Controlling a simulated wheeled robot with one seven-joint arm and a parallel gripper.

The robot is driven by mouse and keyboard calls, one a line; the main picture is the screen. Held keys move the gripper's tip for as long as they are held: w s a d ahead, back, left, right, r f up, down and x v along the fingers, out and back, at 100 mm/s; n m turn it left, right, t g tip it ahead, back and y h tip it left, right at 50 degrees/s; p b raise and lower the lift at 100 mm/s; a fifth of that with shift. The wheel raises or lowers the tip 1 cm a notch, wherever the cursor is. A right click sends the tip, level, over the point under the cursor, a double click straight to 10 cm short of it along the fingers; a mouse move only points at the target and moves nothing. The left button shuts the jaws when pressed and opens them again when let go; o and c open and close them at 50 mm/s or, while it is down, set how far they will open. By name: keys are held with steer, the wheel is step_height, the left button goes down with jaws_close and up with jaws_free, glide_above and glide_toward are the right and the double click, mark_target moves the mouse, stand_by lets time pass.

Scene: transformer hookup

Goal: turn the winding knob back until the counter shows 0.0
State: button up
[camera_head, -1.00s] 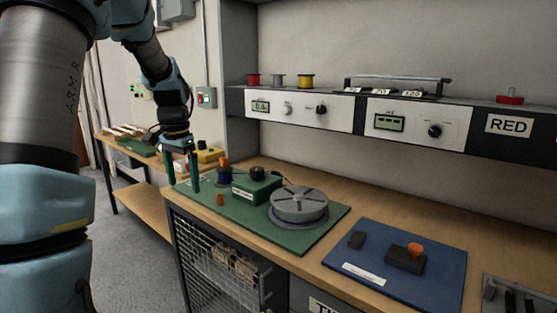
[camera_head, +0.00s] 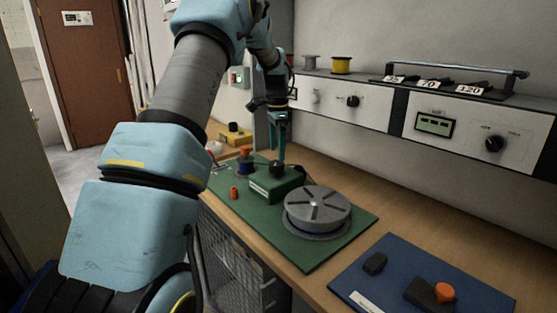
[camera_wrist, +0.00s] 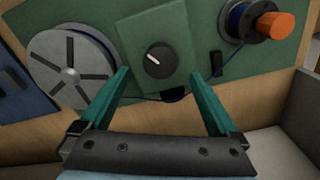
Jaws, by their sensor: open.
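A black knob (camera_head: 277,169) sits on top of a green box (camera_head: 276,184) on the green board. In the wrist view the knob (camera_wrist: 160,60) is round with a white pointer mark. My gripper (camera_head: 278,158) is just above and behind the box in the head view. In the wrist view its two green fingers (camera_wrist: 160,73) are spread apart, with the knob showing between and slightly beyond the tips. Nothing is between them; contact with the knob cannot be told. A counter reading cannot be made out; the left panel's display is mostly hidden by my arm.
A grey slotted reel (camera_head: 317,206) stands right of the box on the green board (camera_head: 310,252). A blue board (camera_head: 350,283) lies at the right front. An instrument shelf (camera_head: 433,147) overhangs behind.

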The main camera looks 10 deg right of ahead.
mark_target(276, 162)
steer(key=shift+a+f+p, duration=0.1)
steer(key=shift+f+p, duration=0.4)
steer(key=shift+f, duration=2.1)
steer(key=c, duration=1.4)
steer(key=shift+o, duration=0.2)
steer(key=shift+n, duration=0.4)
steer(key=n, duration=0.3)
steer(key=shift+n, duration=0.4)
steer(key=n, duration=0.9)
steer(key=shift+n+p, duration=0.3)
steer(key=shift+n, duration=1.7)
